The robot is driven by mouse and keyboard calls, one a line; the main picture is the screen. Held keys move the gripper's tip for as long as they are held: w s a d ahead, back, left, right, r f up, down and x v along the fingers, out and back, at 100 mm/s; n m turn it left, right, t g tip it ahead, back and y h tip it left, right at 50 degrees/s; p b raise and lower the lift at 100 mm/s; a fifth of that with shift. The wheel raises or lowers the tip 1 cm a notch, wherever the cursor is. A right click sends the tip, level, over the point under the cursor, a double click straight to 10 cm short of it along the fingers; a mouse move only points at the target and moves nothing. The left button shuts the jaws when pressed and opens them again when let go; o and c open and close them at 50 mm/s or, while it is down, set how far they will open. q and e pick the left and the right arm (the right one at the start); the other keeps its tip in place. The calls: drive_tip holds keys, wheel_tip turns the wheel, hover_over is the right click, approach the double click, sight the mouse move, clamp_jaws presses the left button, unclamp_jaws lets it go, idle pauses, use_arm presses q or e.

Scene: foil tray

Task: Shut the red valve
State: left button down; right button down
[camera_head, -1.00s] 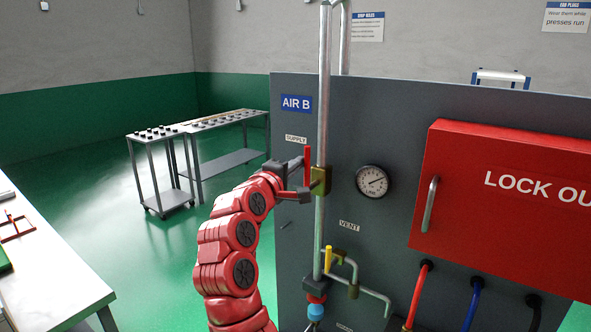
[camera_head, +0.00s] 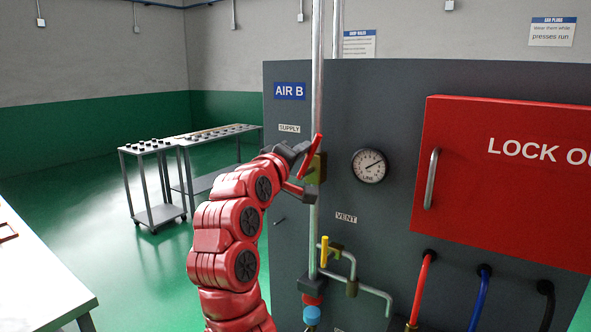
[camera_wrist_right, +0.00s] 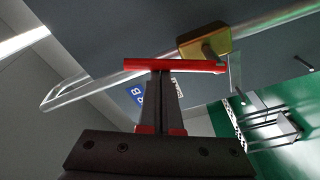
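The red valve handle (camera_head: 311,156) is a flat bar on the brass valve body (camera_head: 317,169) of the vertical pipe, beside the SUPPLY label. It is tilted, its top leaning to the right. My right gripper (camera_head: 298,154) is at the handle, coming from the left. In the right wrist view the red handle (camera_wrist_right: 190,66) lies across the tips of my right gripper (camera_wrist_right: 162,74). The two dark fingers are close together there, and I see nothing between them. The brass body (camera_wrist_right: 204,41) is just beyond the handle. My left gripper is not in view.
A yellow handle (camera_head: 325,250) is on the VENT branch lower down. A round gauge (camera_head: 369,165) and a red LOCK OUT box (camera_head: 505,240) are to the right on the grey panel (camera_head: 390,85). A cart (camera_head: 152,185) and a table (camera_head: 40,290) stand to the left.

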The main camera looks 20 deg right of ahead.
drive_tip(key=s+d+f+m+h+b, duration=0.2)
drive_tip(key=s+d+f+m+b, duration=0.1)
drive_tip(key=m+b, duration=0.6)
wheel_tip(320, 180, down, 2)
drive_tip(key=s+m, duration=0.1)
drive_tip(key=m, duration=0.2)
drive_tip(key=shift+g, duration=0.4)
drive_tip(key=shift+d+f+b, duration=0.1)
drive_tip(key=shift+f+b, duration=0.05)
drive_tip(key=shift+b, duration=0.15)
